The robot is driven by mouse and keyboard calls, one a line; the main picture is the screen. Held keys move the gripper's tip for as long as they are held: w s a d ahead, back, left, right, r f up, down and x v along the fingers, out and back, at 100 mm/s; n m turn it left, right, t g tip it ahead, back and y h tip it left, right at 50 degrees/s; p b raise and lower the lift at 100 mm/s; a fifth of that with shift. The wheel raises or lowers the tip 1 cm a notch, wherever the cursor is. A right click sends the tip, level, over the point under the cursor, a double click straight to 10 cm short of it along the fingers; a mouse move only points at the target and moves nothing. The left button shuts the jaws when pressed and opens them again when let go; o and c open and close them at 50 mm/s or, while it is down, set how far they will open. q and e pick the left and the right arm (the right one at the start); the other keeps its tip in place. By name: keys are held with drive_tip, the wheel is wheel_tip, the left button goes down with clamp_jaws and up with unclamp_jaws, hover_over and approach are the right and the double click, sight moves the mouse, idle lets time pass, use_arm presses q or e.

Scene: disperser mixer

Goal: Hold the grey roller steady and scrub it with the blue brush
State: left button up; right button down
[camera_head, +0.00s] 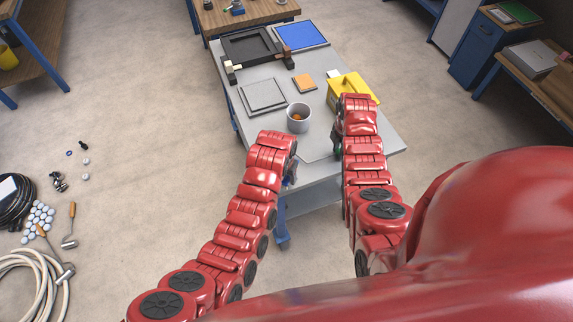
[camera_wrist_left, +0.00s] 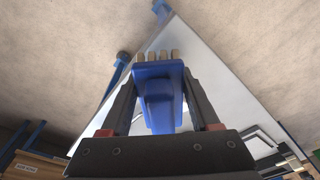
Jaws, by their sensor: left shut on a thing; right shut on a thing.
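The blue brush (camera_wrist_left: 158,90) with a row of tan bristles is between the fingers of my left gripper (camera_wrist_left: 160,110) in the left wrist view. The gripper is shut on its blue body, bristles pointing away from the wrist. In the head view the left gripper (camera_head: 291,174) is mostly behind its own arm, at the table's near left edge, with a bit of blue showing. I cannot identify the grey roller.
The table's near part looks largely bare.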

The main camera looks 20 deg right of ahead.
use_arm(q)
drive_tip(key=shift+w, duration=0.95)
drive_tip(key=shift+r, duration=1.1)
drive_tip(key=shift+s, duration=0.1)
drive_tip(key=shift+w, duration=1.25)
drive_tip(key=shift+s+f, duration=0.15)
drive_tip(key=shift+s, duration=2.1)
drive_tip(key=shift+f, duration=0.15)
